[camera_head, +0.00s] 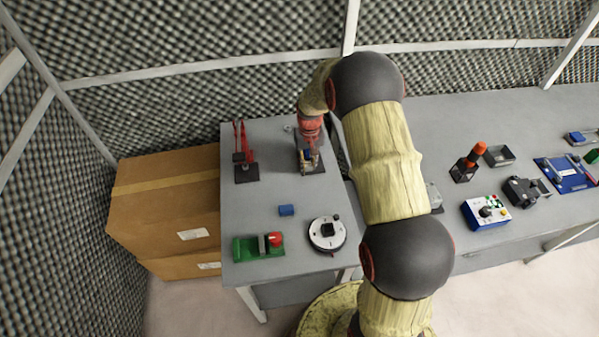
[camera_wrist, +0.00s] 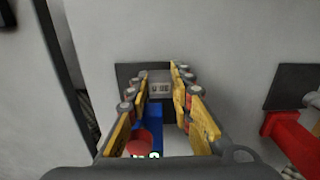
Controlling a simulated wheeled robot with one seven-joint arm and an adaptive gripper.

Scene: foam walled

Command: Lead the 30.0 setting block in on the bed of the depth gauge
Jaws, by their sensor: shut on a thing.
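My gripper (camera_wrist: 160,75) points down at the far part of the left table, its yellow-padded fingers closed on a small pale grey block (camera_wrist: 160,89) with dark marks too small to read. I take this to be the setting block. The depth gauge appears to be the device under my gripper (camera_head: 309,150), with a dark base (camera_head: 314,169). In the wrist view its base (camera_wrist: 125,72) lies behind the block, and a blue part (camera_wrist: 153,114) and red round part (camera_wrist: 139,144) stand between the fingers. Whether the block touches the bed cannot be told.
A red stand (camera_head: 241,150) is close left of the gauge; it also shows in the wrist view (camera_wrist: 292,135). Cardboard boxes (camera_head: 165,205) stand left of the table.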

